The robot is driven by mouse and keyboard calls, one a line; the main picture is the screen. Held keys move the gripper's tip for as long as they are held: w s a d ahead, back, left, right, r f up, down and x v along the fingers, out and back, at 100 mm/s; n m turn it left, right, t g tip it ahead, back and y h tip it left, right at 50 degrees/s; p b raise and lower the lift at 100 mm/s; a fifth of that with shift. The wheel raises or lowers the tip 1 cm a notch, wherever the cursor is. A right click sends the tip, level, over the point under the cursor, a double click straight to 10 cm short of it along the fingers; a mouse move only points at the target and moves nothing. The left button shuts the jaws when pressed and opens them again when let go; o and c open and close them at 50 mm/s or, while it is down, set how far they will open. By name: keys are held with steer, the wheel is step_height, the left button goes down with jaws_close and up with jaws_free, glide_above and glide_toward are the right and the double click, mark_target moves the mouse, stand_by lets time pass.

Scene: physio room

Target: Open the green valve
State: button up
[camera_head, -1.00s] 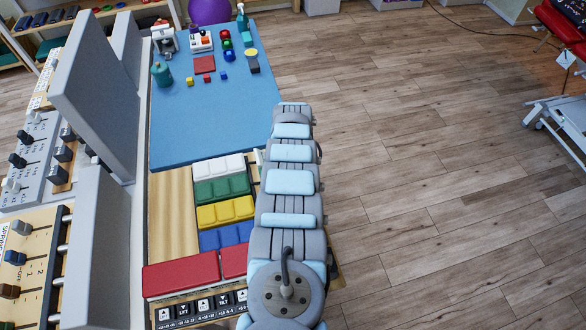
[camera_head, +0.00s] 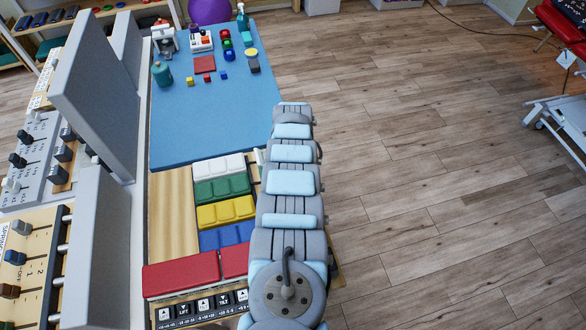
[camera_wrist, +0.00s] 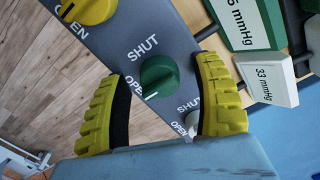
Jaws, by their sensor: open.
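The green valve (camera_wrist: 160,75) is a round knob with a white pointer line, on a grey panel (camera_wrist: 122,30) with the words SHUT and OPEN beside it. Its pointer line lies by the word OPEN, at the knob's lower left. My gripper (camera_wrist: 165,98) shows in the wrist view with yellow-and-black fingers spread open, one on each side of the green knob. I cannot tell whether either finger touches it. In the head view the valve and my gripper are hidden, and my grey and light blue arm reaches away along the table's right edge.
A yellow knob (camera_wrist: 88,8) is close on one side and a pale knob (camera_wrist: 193,120) on the other. Green and white blocks labelled in mmHg (camera_wrist: 268,82) stand beside the panel. Upright grey panels (camera_head: 95,80) line the table's left. Open floor (camera_head: 430,180) lies right.

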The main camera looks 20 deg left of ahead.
steer(key=shift+r, duration=0.1)
steer(key=shift+w+a+r, duration=0.1)
steer(key=shift+w+r, duration=0.05)
steer(key=shift+r, duration=1.5)
step_height(320, 180, up, 8)
steer(key=shift+r, duration=0.25)
